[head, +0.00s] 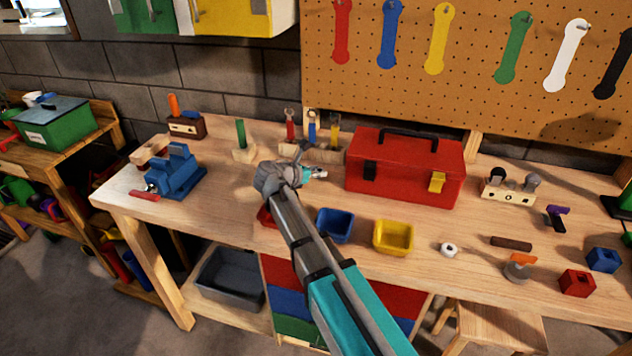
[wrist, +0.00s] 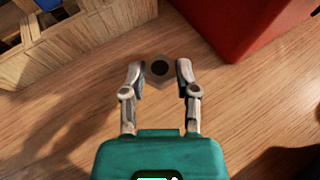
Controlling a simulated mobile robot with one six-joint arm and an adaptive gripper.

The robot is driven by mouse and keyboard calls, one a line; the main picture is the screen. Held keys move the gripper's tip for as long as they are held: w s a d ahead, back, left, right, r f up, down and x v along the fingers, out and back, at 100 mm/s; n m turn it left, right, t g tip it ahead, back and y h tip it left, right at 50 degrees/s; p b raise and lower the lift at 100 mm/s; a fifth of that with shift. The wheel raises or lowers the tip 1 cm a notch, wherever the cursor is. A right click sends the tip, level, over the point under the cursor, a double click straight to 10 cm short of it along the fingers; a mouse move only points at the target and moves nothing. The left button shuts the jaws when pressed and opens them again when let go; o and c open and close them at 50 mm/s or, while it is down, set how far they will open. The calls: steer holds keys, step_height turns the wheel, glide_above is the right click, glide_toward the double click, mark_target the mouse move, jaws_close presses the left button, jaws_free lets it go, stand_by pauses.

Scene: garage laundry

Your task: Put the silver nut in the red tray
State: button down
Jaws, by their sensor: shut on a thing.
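My gripper (head: 318,173) is over the bench, in front of the wooden tool rack and left of the red toolbox. In the wrist view, my gripper (wrist: 160,72) is shut on the silver nut (wrist: 160,81), a greyish hexagon with a dark round hole held between the fingertips. Whether the nut touches the bench top is unclear. The red tray (head: 265,217) is left of the blue tray, mostly hidden behind my arm.
The red toolbox (head: 405,172) stands close to my gripper on the right. The blue tray (head: 335,226) and yellow tray (head: 393,239) sit near the front edge. A white nut (head: 449,249) lies further right. A blue vise (head: 177,173) is at left.

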steer(key=shift+f+b, duration=0.8)
steer(key=shift+f, duration=0.35)
steer(key=shift+f, duration=0.15)
steer(key=shift+c, duration=1.8)
jaws_free()
steer(key=shift+r, duration=0.25)
steer(key=shift+s+a+r, duration=0.1)
steer(key=shift+s+a, duration=0.1)
steer(key=p+v, duration=0.4)
steer(key=v, duration=0.7)
steer(key=shift+s+a+r+p, duration=0.1)
steer(key=shift+a+r+p, duration=0.05)
steer(key=shift+p, duration=0.15)
